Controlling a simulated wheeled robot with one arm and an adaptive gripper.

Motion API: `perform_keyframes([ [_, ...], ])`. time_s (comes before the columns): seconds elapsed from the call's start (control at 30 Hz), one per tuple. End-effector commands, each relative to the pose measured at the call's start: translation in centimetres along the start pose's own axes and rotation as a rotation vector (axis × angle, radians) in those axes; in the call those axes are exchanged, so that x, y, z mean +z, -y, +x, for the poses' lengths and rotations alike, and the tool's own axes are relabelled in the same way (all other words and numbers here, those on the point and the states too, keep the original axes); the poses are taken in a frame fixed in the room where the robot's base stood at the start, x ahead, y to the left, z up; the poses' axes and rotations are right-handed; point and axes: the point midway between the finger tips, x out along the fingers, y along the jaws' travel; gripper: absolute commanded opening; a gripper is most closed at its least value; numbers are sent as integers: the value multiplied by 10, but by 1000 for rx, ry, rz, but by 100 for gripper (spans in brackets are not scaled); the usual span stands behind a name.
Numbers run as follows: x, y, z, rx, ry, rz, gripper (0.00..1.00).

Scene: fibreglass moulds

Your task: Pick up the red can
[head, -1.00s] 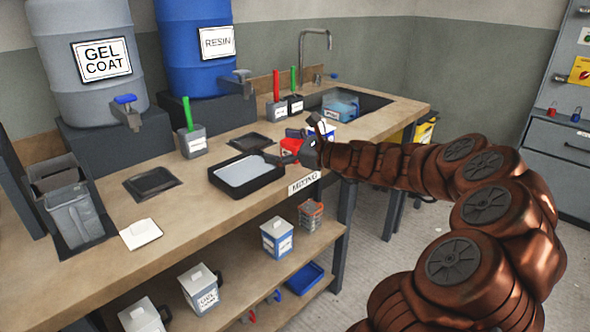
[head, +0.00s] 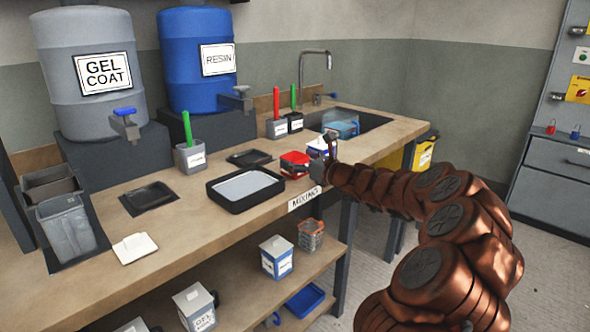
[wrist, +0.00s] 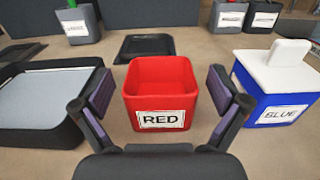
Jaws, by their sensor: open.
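The red can (wrist: 161,90) is a square open-topped container with a white label reading RED. It stands on the workbench, centred ahead in the wrist view. In the head view the red can (head: 295,164) is beside my gripper (head: 324,161), near the bench's front edge. In the wrist view my gripper (wrist: 160,93) is open, with one purple-padded finger on each side of the can's near part. I see gaps between the fingers and the can's walls. The can looks empty inside.
A blue can with a white lid (wrist: 275,85) stands close on the right. A black tray with pale contents (head: 246,188) lies on the left. Several brush pots (head: 277,128) and a sink (head: 362,119) are behind. A dark mat (wrist: 147,46) lies behind the can.

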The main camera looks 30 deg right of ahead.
Motion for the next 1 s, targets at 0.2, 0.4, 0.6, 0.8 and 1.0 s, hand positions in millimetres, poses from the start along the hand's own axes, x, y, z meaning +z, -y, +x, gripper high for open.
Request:
perform_keyframes([
  [0.2, 0, 0, 11, -1, 1, 0, 98],
  [0.4, 0, 0, 11, 0, 1, 1, 95],
  [0.6, 0, 0, 11, 0, 1, 0, 74],
  [0.8, 0, 0, 11, 0, 1, 0, 53],
  [1.0, 0, 0, 11, 0, 1, 0, 32],
])
